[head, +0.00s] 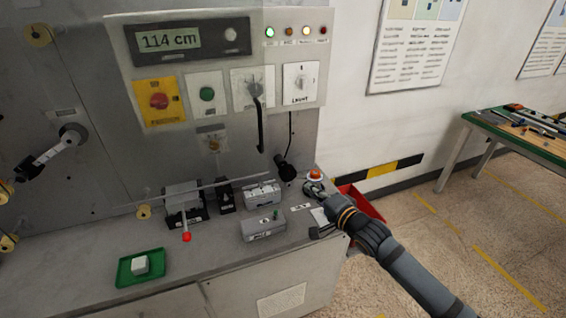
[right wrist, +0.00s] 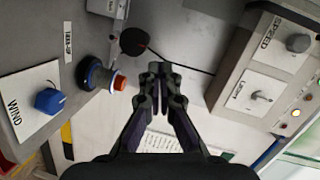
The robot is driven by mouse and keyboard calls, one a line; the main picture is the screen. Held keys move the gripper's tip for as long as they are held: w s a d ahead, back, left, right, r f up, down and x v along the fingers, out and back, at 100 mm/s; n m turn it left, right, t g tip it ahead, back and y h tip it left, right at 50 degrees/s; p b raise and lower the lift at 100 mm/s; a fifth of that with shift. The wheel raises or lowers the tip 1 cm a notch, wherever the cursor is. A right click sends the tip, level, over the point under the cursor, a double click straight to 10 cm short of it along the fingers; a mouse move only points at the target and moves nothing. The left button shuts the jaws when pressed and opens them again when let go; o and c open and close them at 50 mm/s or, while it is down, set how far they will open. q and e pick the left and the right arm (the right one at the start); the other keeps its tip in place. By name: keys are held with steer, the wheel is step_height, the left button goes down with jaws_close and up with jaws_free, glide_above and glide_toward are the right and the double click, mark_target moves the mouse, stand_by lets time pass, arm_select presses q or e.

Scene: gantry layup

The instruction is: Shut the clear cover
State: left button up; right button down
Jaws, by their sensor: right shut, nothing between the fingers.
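I cannot clearly make out the clear cover; a thin pale bar (head: 225,184) runs above the bench fixtures and may be its edge, but I cannot tell. A curved black handle (head: 261,125) hangs in front of the control panel; I cannot tell what it is fixed to. My right gripper (head: 311,188) is at the right end of the bench, close to an orange-topped button (head: 316,174). In the right wrist view its fingers (right wrist: 160,70) are together and empty, with the button (right wrist: 119,83) to their left. My left gripper is not in view.
The control panel (head: 213,97) with display and knobs stands above the bench. Grey blocks (head: 263,228), a red-tipped lever (head: 187,237) and a green tray (head: 123,274) with a white cube occupy the bench. A red bin (head: 366,205) sits beyond its right end. A blue knob (right wrist: 49,101) shows in the wrist view.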

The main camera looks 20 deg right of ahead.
step_height(320, 180, up, 5)
steer(key=m+t+y, duration=0.2)
steer(key=w+a+b, duration=0.2)
steer(key=w+a, duration=0.5)
steer(key=w, duration=0.3)
steer(key=shift+b, duration=0.4)
steer(key=shift+w+d, duration=0.1)
